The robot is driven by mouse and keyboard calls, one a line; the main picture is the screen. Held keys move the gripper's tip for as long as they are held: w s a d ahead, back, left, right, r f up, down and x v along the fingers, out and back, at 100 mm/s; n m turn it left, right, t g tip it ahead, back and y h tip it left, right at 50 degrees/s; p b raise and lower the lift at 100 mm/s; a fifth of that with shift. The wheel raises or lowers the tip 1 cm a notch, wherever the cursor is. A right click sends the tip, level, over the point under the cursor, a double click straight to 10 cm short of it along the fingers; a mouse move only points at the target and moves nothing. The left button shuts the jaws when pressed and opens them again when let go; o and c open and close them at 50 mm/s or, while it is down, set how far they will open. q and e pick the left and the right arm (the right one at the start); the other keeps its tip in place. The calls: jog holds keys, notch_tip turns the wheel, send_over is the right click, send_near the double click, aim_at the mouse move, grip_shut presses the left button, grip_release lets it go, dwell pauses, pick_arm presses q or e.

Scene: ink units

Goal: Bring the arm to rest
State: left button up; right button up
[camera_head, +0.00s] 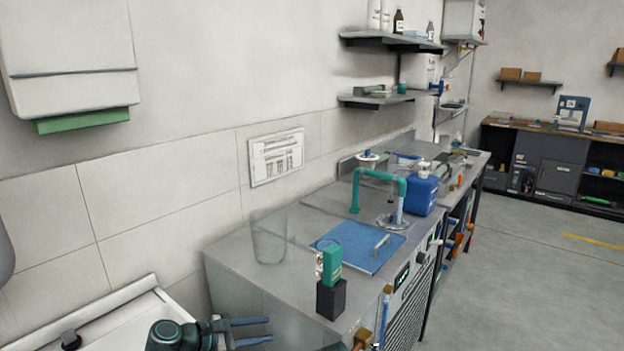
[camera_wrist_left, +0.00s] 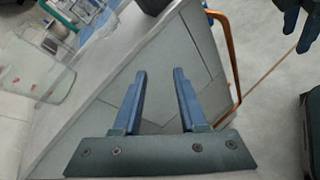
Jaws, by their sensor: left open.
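My left gripper (camera_head: 262,330) shows at the bottom of the head view, its two blue fingers pointing right, in front of the near end of the grey counter. In the left wrist view my left gripper (camera_wrist_left: 160,80) is open, with its fingers apart and nothing between them. Behind the fingers is the counter's side panel (camera_wrist_left: 205,50), with no clear contact. A dark blue, pronged shape at the upper right edge of the wrist view may be my right gripper (camera_wrist_left: 299,22); its opening is unclear.
The counter (camera_head: 240,252) carries a clear glass vessel (camera_head: 269,238), a green item in a black block (camera_head: 331,299), a blue mat (camera_head: 350,242) and a blue jug (camera_head: 421,190). An orange rail (camera_wrist_left: 232,55) runs near the fingers. Open floor (camera_head: 520,270) lies to the right.

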pick_arm(q)
jog(key=s+d+f+m+g+y, duration=0.5)
jog(key=s+d+f+m+g, duration=0.25)
jog(key=s+f+m, duration=0.35)
jog(key=s+f+m+y, duration=0.3)
jog(key=s+m+y, duration=0.3)
jog(key=m, duration=0.5)
notch_tip(320, 180, up, 17)
jog(key=w+a+y+p, duration=0.1)
jog(key=p, duration=1.6)
jog(key=shift+r+m, duration=0.2)
jog(key=shift+m, duration=0.1)
jog(key=shift+w+a, duration=0.1)
